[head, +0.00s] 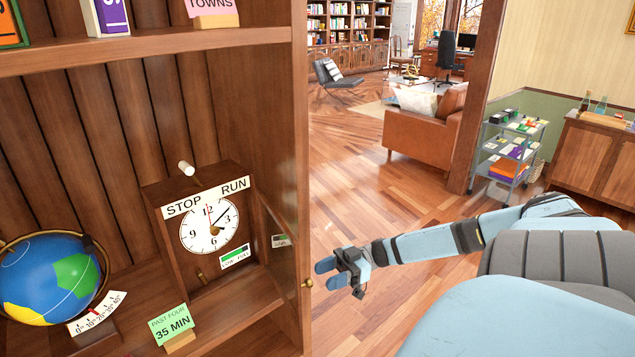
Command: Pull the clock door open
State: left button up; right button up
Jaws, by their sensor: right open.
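The wooden clock (180,226) stands on a bookcase shelf at the left of the head view. Its white face (209,227) sits below a STOP RUN plate, with a green-barred label at its lower right. A small brass piece (200,277) shows low on its front; I cannot tell whether it belongs to a door. A brass knob (309,283) shows at the bookcase's right edge. My right gripper (326,274) is open and empty, its fingers pointing left, just right of that knob in the picture. I see no contact. My left gripper is out of view.
A globe (50,278) and a green "35 MIN" card (171,324) share the lower shelf. The bookcase's side panel (273,130) stands between clock and room. Wooden floor (380,220) is open to the right, with a cart (508,150) and orange sofa (420,130) beyond.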

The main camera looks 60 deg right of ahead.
jog(key=v, duration=1)
jog(key=shift+d, duration=0.15)
jog(key=s+a+f+m+t+h+p, duration=0.1)
jog(key=a+f+m+t+h, duration=0.25)
jog(key=a+f, duration=0.5)
jog(key=s+a+f+m+t+h+p, duration=0.15)
jog(key=a+f+m+h, duration=0.35)
jog(key=a, duration=0.7)
jog(key=s+a+m+g+h+p, duration=0.1)
jog(key=a+h, duration=0.3)
jog(key=a, duration=1.8)
jog(key=shift+a+r+g, duration=0.4)
jog(key=shift+g, duration=0.2)
